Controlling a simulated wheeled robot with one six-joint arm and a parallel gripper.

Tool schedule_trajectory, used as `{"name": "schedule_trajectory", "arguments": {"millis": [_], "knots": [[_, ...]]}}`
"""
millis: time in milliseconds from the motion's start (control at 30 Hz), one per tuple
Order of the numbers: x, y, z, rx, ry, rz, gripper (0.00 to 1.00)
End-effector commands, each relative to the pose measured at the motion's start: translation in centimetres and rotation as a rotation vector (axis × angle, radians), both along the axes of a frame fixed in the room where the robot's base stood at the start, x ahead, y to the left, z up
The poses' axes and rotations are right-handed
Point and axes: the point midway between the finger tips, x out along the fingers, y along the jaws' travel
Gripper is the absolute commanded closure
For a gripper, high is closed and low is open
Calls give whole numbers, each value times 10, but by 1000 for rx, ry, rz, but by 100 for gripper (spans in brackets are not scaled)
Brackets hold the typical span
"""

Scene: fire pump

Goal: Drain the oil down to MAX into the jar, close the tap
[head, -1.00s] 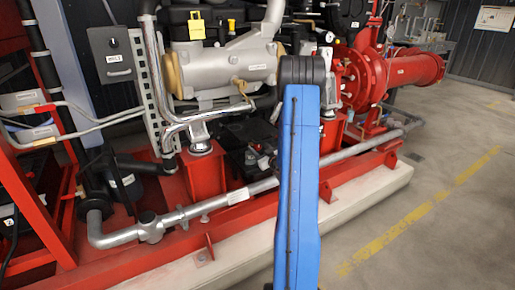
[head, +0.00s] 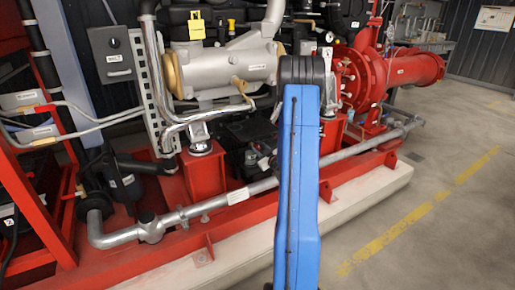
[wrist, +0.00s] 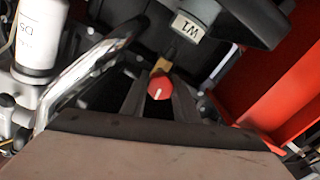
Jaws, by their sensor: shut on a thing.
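In the wrist view my gripper (wrist: 159,98) has its two dark fingers on either side of a small red tap knob (wrist: 158,88) with a white line on it, and is shut on it. A brass fitting (wrist: 163,65) sits just behind the knob, below a dark grey part labelled W1 (wrist: 190,22). In the head view my blue arm hides the gripper and the tap. I cannot make out the jar, the oil or a MAX mark in either view.
A shiny curved pipe (wrist: 88,72) runs left of my gripper, beside a white canister (wrist: 40,40). A red frame panel (wrist: 265,85) stands at the right. In the head view a grey pipe (head: 255,188) runs along the red base, and the floor (head: 440,230) at right is clear.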

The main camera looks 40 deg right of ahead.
Motion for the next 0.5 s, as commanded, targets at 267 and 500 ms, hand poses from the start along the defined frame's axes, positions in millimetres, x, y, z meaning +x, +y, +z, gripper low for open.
{"name": "schedule_trajectory", "arguments": {"millis": [267,500], "knots": [[0,1,-1,-232,56,1,95],[0,2,-1,-454,110,1,95]]}}
